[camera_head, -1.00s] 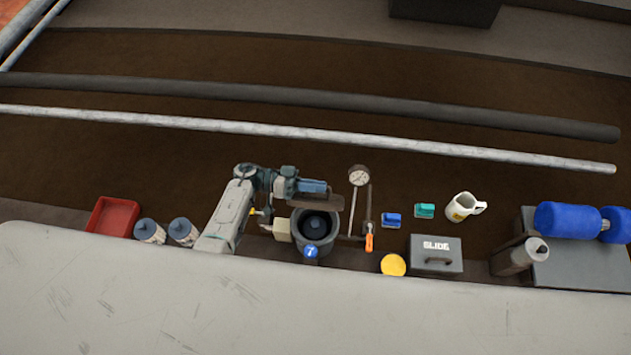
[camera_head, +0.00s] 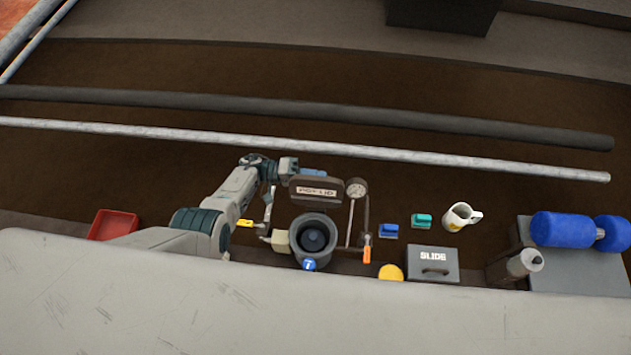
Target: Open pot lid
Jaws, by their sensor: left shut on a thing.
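The pot (camera_head: 331,237) stands low in the middle of the view, with its round mouth uncovered and a dark inside showing. The pot lid (camera_head: 316,181) stands nearly upright above the pot's back edge, and its pale label faces me. My left arm comes in from the left. My left gripper (camera_head: 311,173) is shut on the lid at its far side, and the fingertips are mostly hidden behind it. My right gripper is out of view.
A dial gauge (camera_head: 357,188) and an orange-handled lever (camera_head: 367,253) stand right of the pot. Further right are a blue block (camera_head: 388,231), a teal block (camera_head: 421,220), a white mug (camera_head: 459,216) and a grey SLIDE box (camera_head: 432,265). A red tray (camera_head: 113,224) lies left.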

